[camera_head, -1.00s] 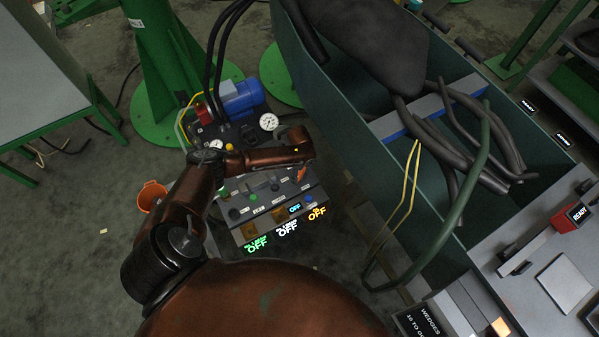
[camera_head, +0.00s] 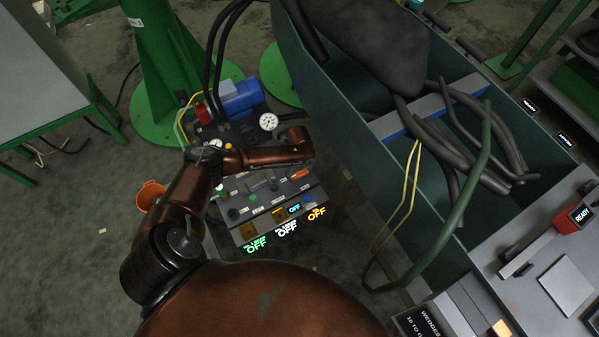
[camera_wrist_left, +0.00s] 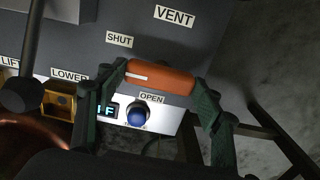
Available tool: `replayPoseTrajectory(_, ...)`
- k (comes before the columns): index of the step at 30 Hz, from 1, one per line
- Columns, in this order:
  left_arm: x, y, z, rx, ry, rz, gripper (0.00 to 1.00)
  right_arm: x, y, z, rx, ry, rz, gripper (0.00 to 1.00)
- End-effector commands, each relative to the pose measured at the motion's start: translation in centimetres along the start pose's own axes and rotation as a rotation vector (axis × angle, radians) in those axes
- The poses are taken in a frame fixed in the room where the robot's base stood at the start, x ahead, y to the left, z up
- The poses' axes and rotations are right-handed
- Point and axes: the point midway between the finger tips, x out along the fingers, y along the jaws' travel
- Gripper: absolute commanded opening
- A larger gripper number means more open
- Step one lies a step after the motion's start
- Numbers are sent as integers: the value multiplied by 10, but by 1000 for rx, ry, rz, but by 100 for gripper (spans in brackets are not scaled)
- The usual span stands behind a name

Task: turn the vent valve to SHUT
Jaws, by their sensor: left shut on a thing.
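The orange vent valve handle (camera_wrist_left: 160,76) lies nearly crosswise in the left wrist view, with a white mark at its left end. The SHUT label (camera_wrist_left: 119,39) is above that end, and the OPEN label (camera_wrist_left: 151,98) is below the handle. The VENT label (camera_wrist_left: 174,17) is at the top. My left gripper (camera_wrist_left: 161,80) is shut on the handle, one dark green finger at each end. In the head view the handle (camera_head: 299,173) shows small on the panel, below my left wrist, which hides most of the gripper. My right gripper is not in view.
The control panel (camera_head: 246,206) carries other knobs and glowing OFF displays. A blue knob (camera_wrist_left: 137,117) sits just below the handle. A pressure gauge (camera_head: 268,122) and blue motor (camera_head: 240,98) stand behind. A green trough (camera_head: 330,110) with dark hoses is to the right.

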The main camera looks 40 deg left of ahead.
Motion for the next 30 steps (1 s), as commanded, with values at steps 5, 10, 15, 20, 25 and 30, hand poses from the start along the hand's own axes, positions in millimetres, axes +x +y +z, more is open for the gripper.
replayPoseTrajectory(5,0,1,1,12,-2,1,36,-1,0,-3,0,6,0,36)
replayPoseTrajectory(10,0,1,1,12,-2,1,36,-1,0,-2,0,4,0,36)
replayPoseTrajectory(15,0,1,1,12,-3,1,65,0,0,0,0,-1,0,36)
replayPoseTrajectory(20,0,0,1,11,-2,0,76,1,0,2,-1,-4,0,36)
replayPoseTrajectory(25,0,0,0,10,-1,0,78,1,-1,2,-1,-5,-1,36)
replayPoseTrajectory(30,-2,0,0,10,-1,0,78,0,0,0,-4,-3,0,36)
